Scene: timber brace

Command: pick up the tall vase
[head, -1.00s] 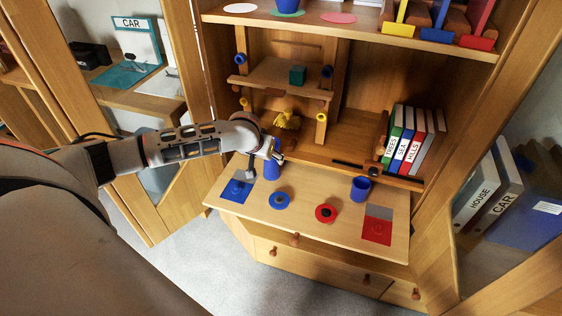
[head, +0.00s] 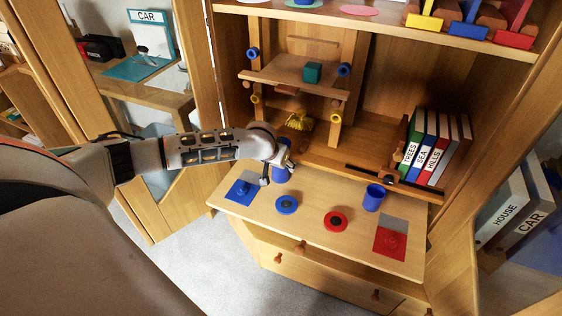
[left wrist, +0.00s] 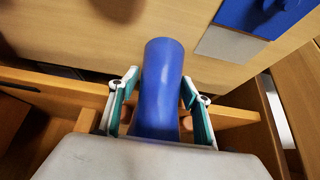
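The tall vase (head: 281,175) is a plain blue cylinder standing upright on the fold-out wooden desk board, near its back left. My left gripper (head: 283,158) is at the vase, its hand covering part of it in the head view. In the left wrist view the vase (left wrist: 160,95) stands between the two green-padded fingers of the gripper (left wrist: 160,77). The fingers lie on either side of it, with a narrow gap showing at least on the left, so they look open around it. The vase's far end is hidden in the head view. My right gripper is not in view.
The desk board (head: 310,213) also bears a blue mat (head: 238,194), a blue disc (head: 287,204), a red disc (head: 336,221), a shorter blue cup (head: 374,198) and a red-grey mat (head: 391,240). Behind are a small shelf (head: 290,74), a yellow object (head: 299,121) and binders (head: 436,148).

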